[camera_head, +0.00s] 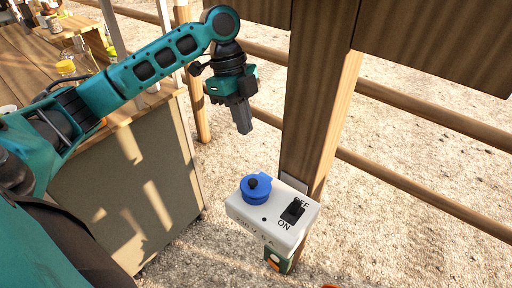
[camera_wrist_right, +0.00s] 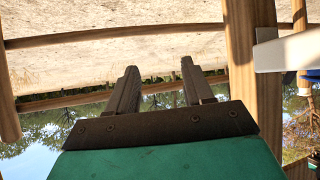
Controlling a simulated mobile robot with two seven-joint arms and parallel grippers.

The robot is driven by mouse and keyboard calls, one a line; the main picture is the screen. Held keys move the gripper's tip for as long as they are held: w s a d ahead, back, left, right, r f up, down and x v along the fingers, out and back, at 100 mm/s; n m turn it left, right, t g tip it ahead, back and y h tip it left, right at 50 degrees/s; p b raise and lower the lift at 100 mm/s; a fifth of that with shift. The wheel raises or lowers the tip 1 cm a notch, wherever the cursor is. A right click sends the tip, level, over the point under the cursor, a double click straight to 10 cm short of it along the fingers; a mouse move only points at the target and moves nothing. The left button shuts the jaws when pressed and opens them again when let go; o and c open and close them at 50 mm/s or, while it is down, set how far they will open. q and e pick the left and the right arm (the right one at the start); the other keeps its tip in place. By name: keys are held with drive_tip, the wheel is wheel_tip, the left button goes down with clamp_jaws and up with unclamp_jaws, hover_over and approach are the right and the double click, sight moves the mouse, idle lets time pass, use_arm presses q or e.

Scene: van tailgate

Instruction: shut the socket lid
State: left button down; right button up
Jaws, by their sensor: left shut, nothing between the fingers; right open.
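A white box (camera_head: 262,222) is mounted at a wooden post, with a round blue socket (camera_head: 257,196) on its top left. A dark round part sits at the middle of the blue; I cannot tell how far its lid is open. My left gripper (camera_head: 244,128) points down, above and behind the socket, apart from it, shut and empty. My right gripper (camera_wrist_right: 160,84) is open and empty in the right wrist view. A white edge that looks like the box (camera_wrist_right: 288,52) shows at the right of that view, beside the fingers.
A black switch (camera_head: 292,211) marked OFF and ON stands right of the socket. The wooden post (camera_head: 315,120) rises directly behind the box. A wooden counter (camera_head: 125,135) with jars stands at left. A green and orange part shows under the box. Gravel lies around.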

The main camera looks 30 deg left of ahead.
use_arm(q)
drive_tip(key=b, duration=0.2)
hover_over(253, 182)
drive_tip(key=f, duration=0.9)
drive_tip(key=shift+w+a+f, duration=0.25)
drive_tip(key=shift+w, duration=0.05)
drive_tip(key=shift+s+a+f, duration=0.1)
drive_tip(key=shift+a+f, duration=0.05)
drive_tip(key=shift+f, duration=1.75)
